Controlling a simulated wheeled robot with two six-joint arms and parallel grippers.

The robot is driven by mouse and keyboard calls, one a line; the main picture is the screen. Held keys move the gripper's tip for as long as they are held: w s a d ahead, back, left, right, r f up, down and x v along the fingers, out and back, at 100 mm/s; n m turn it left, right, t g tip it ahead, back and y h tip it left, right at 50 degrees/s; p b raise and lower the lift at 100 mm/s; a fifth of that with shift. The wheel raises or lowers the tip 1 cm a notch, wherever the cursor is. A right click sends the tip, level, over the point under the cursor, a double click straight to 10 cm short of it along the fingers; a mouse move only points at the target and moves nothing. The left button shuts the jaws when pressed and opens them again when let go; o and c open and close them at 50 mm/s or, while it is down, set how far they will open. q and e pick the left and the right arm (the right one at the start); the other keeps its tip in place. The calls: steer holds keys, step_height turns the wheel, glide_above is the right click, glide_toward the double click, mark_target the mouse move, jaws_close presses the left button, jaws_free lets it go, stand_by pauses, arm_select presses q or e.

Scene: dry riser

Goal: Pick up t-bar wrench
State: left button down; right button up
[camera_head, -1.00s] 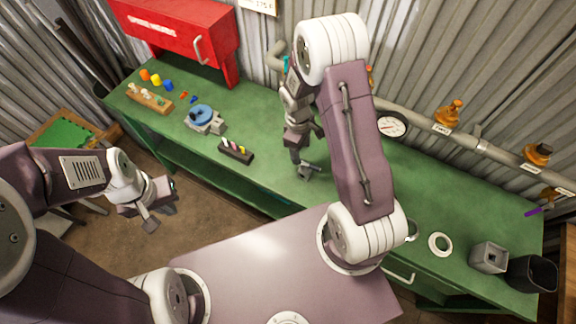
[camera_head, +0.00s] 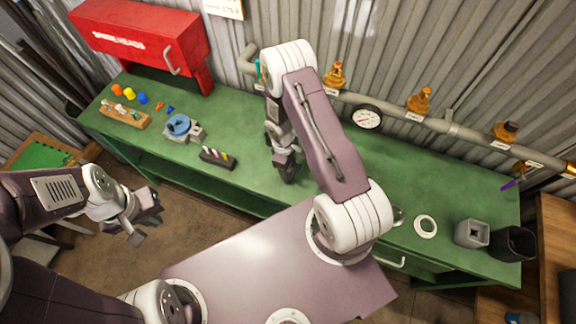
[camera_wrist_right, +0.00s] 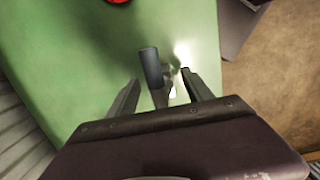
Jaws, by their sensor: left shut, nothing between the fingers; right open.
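In the right wrist view a dark cylindrical bar (camera_wrist_right: 151,68) with a paler shaft below it appears to be the t-bar wrench. It is over the green bench, and its shaft runs down toward the space between my right fingers. My right gripper (camera_wrist_right: 163,95) is open, with one finger on each side of that shaft; I cannot tell whether they touch it. In the head view my right gripper (camera_head: 287,172) is low at the middle of the bench, and the wrench cannot be made out there. My left gripper (camera_head: 142,225) is shut and empty, out over the floor.
The green bench (camera_head: 245,190) holds a small dark rack (camera_head: 217,158) and a blue-topped device (camera_head: 180,126) left of my right gripper. A white ring (camera_head: 425,226), grey square cup (camera_head: 472,233) and black bin (camera_head: 513,243) stand right. A pipe (camera_head: 390,110) runs behind.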

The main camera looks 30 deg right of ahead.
jaws_close()
stand_by(0.3)
